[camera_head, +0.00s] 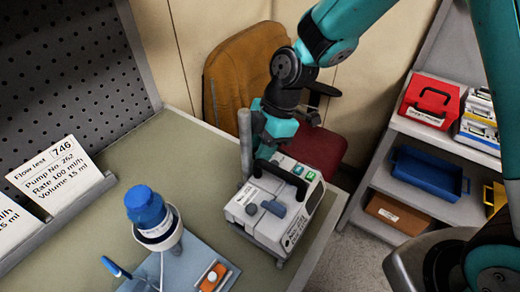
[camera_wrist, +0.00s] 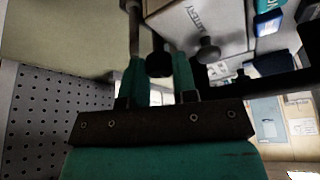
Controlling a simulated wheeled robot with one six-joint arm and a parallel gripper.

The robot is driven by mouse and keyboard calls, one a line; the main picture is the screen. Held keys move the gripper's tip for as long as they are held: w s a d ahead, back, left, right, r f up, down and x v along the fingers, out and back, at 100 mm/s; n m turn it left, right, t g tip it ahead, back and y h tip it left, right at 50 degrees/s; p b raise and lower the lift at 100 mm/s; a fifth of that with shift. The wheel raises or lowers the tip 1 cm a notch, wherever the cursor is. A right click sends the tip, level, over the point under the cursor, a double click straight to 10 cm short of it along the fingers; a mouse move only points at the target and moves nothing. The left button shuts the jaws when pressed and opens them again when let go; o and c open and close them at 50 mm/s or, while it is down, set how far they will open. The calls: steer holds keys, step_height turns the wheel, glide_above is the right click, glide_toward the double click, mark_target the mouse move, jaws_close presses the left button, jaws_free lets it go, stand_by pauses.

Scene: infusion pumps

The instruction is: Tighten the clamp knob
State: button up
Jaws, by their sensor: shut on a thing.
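The white infusion pump (camera_head: 276,212) stands at the right end of the bench beside a grey upright pole (camera_head: 245,145). My gripper (camera_head: 262,152) reaches down behind the pump, close to the pole. In the wrist view, the two teal fingers of my gripper (camera_wrist: 160,78) are on either side of a black clamp knob (camera_wrist: 159,60) and shut on it. The pole (camera_wrist: 134,35) runs just left of the knob there. The pump's side (camera_wrist: 205,18), marked "BATTERY", is to the right. In the head view the knob is hidden behind my gripper and the pump.
A blue-capped bottle (camera_head: 148,212) and a blue tray (camera_head: 190,265) with an orange item (camera_head: 213,277) are left of the pump. Cards (camera_head: 58,175) stand by the pegboard (camera_head: 70,70). A brown chair (camera_head: 245,75) is behind the bench. Shelves (camera_head: 440,205) with bins are at right.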

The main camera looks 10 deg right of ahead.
steer(key=shift+m+t, duration=0.3)
steer(key=shift+m, duration=0.3)
steer(key=o, duration=0.7)
steer(key=shift+c, duration=0.2)
steer(key=shift+r+b, duration=0.15)
steer(key=shift+b, duration=0.15)
steer(key=b+v, duration=0.1)
steer(key=v, duration=1.6)
steer(key=shift+b, duration=0.4)
steer(key=shift+r, duration=0.1)
